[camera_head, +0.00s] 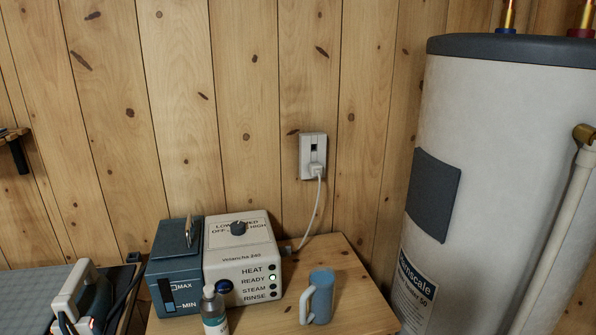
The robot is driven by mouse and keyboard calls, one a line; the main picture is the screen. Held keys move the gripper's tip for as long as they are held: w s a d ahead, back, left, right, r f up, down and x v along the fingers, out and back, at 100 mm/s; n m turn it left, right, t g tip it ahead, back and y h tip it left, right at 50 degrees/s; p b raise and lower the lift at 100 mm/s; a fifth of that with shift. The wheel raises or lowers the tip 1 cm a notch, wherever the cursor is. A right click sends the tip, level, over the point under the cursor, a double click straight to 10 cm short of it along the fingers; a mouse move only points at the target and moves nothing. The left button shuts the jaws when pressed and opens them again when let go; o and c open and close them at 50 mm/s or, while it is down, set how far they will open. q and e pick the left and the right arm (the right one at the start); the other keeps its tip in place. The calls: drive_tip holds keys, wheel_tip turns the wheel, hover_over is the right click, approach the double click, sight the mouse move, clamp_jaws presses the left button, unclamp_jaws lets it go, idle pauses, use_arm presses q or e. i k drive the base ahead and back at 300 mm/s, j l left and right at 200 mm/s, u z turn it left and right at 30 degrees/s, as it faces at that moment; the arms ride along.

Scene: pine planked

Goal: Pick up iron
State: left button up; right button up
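The iron (83,300) is at the lower left of the head view, with a pale handle and a dark teal body. It rests at the right end of a grey ironing surface (30,286), and its lower part is cut off by the frame's bottom edge. A small reddish glow shows low on it. A dark cord runs from beside it toward the steam station (240,262). Neither of my grippers shows in this view.
A wooden table (358,290) holds the steam station with its blue water tank (176,262), a spray bottle (213,312) and a blue mug (320,297). A white cable reaches a wall socket (313,156). A large white water heater (490,180) stands at the right.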

sight(87, 307)
drive_tip(key=u, duration=1.35)
